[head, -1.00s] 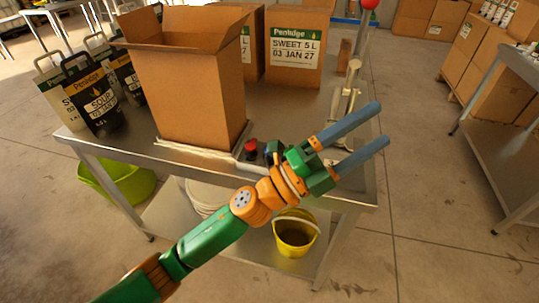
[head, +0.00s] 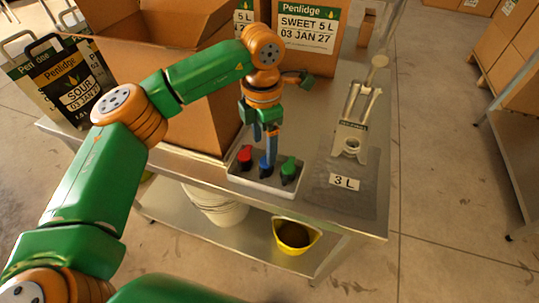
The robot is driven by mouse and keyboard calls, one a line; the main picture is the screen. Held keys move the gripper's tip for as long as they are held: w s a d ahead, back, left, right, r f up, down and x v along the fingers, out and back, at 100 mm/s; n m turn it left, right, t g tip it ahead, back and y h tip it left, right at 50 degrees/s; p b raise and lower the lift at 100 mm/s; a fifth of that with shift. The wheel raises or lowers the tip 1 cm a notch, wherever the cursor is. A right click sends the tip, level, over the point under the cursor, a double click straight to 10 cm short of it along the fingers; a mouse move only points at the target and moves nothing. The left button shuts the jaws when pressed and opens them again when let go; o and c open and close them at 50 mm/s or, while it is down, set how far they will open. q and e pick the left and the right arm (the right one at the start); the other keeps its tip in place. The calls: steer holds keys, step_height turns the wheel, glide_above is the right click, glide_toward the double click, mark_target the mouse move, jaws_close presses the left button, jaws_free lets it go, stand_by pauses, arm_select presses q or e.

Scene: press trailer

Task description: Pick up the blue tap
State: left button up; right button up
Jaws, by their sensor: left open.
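The blue tap (head: 265,168) stands in a shallow white tray (head: 262,185) at the front of the steel table, between a red tap (head: 245,156) and a green tap (head: 288,169). My left gripper (head: 266,148) points down right above the blue tap, open, with its blue-grey fingers close to the tap's top. One finger covers part of the blue tap, and I cannot tell whether they touch. My right gripper is not in view.
A tall open cardboard box (head: 205,125) stands close behind and left of the tray. To the right lies a grey mat (head: 350,202) with a 3 L label and a metal press stand (head: 352,135). Black Penlidge bags (head: 80,92) stand at the left.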

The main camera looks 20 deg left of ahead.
mark_target(265, 157)
arm_select(q)
steer(key=f, duration=0.1)
steer(key=f+p, duration=0.1)
steer(key=f, duration=0.2)
steer(key=shift+s+d, duration=0.15)
steer(key=shift+s, duration=0.2)
steer(key=shift+w+f, duration=0.3)
steer(key=shift+w, duration=0.05)
steer(key=shift+s+r, duration=0.15)
steer(key=shift+s, duration=0.05)
jaws_close()
steer(key=shift+w, duration=0.1)
